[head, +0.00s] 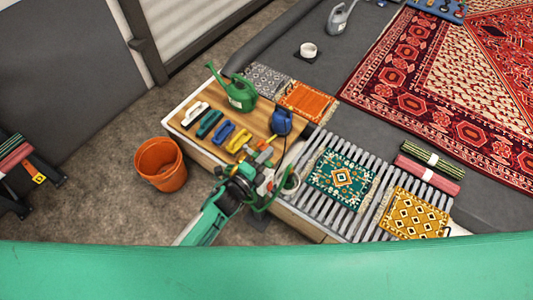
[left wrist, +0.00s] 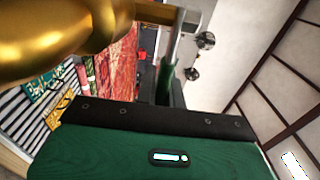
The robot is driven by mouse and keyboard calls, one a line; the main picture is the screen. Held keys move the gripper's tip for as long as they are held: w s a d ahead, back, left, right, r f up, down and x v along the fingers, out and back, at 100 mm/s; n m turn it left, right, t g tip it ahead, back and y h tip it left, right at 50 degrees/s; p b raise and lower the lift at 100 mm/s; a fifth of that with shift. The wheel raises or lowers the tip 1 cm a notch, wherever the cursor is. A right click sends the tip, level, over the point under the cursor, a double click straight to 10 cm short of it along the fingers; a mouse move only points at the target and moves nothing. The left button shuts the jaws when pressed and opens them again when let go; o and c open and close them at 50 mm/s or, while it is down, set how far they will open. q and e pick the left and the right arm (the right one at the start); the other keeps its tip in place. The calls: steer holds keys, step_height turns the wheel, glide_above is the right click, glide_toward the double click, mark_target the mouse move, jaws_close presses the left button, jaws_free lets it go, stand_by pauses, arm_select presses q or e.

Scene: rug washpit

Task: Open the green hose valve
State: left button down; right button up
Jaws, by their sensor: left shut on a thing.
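My left gripper (head: 257,172) reaches in from the lower left to the near end of the wooden bench. It is shut on the green hose valve (head: 265,184), of which only small parts show around the fingers. A green hose (head: 262,207) curls down beside it. In the left wrist view a large shiny brass fitting (left wrist: 60,40) fills the upper left, very close to the camera. My gripper's green housing spans the bottom there. The valve's handle and its exact angle are mostly hidden. My right gripper is not in view.
An orange bucket (head: 160,165) stands on the floor left of the bench (head: 180,110). Slatted grating (head: 318,200) with small rugs lies to the right.

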arm_select(q)
steer(key=shift+s+a+r+m+g+h+p, duration=0.1)
steer(key=shift+s+a+m+g+h+p, duration=0.15)
steer(key=shift+m+g+h, duration=0.35)
steer(key=shift+s+a+m+g+h+p, duration=0.1)
steer(key=shift+s+m+g+h, duration=0.15)
steer(key=shift+m+g+h, duration=0.3)
steer(key=shift+s+a+m+g+h, duration=0.2)
steer(key=shift+s+m+g+h, duration=0.1)
steer(key=shift+m+g+h, duration=0.3)
steer(key=shift+s+a+m+g+h, duration=0.25)
steer(key=shift+m+g+h, duration=0.1)
steer(key=shift+g, duration=0.4)
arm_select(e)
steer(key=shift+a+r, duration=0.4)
arm_select(q)
steer(key=shift+d, duration=0.1)
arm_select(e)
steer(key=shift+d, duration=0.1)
arm_select(q)
steer(key=c, duration=1.5)
jaws_free()
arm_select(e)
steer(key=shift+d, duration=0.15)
